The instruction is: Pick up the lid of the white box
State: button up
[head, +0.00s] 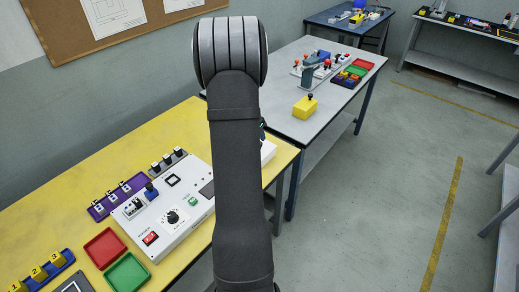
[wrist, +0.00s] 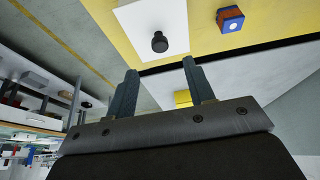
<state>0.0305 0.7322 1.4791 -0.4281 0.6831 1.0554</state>
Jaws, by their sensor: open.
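In the wrist view the white box's lid (wrist: 135,20) is a flat white panel with a round black knob (wrist: 160,42). It is on the yellow table. My gripper (wrist: 160,80) is open, with its two fingers apart and nothing between them. The knob appears just beyond the fingertips, roughly in line with the gap, and apart from them. In the head view a small part of the white box (head: 267,152) shows at the right of my arm, near the yellow table's right end.
The yellow table (head: 60,220) also bears a white control panel (head: 185,228), a red tray (head: 105,247) and a green tray (head: 127,272). A blue-and-orange block (wrist: 230,19) lies near the lid. A grey table (head: 330,115) behind holds a yellow button box (head: 305,107).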

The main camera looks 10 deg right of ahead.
jog(key=shift+x, duration=3.4)
jog(key=shift+s+a, duration=0.1)
jog(key=shift+a, duration=0.05)
jog(key=shift+c, duration=0.2)
grip_shut()
